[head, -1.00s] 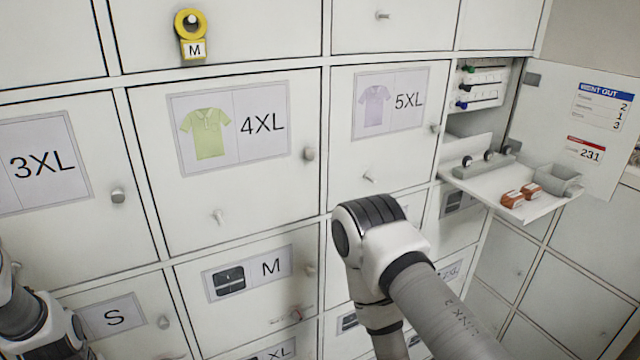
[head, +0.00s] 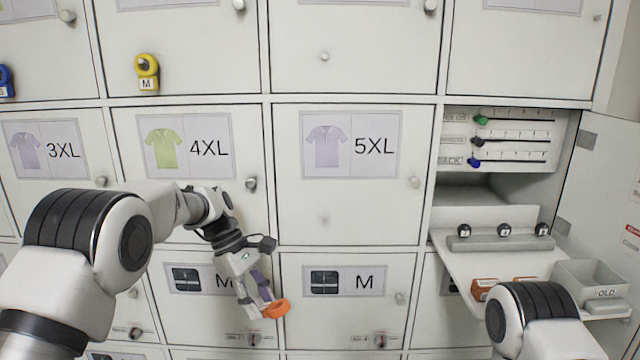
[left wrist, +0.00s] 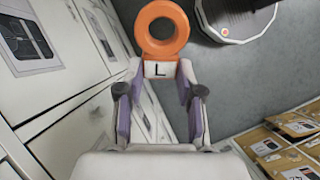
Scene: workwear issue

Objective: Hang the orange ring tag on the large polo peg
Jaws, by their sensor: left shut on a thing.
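The orange ring tag (head: 275,309) is held at the tips of my left gripper (head: 255,298), low in front of the lockers in the head view. In the left wrist view, the orange ring (left wrist: 144,22) and its white label marked L stick out beyond the purple-padded fingers of the left gripper (left wrist: 160,82), which is shut on the tag. A yellow tag marked M (head: 147,72) hangs on a door above the 4XL polo sign. A bare peg (head: 323,57) sits on the door to its right. I cannot tell which peg is for large polo. My right gripper is out of view.
Locker doors with round knobs and polo signs, such as the 5XL sign (head: 338,145), fill the wall. A blue tag (head: 6,80) hangs at far left. At right, a fold-down shelf (head: 470,275) juts out with a grey bin (head: 590,268) and stamps.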

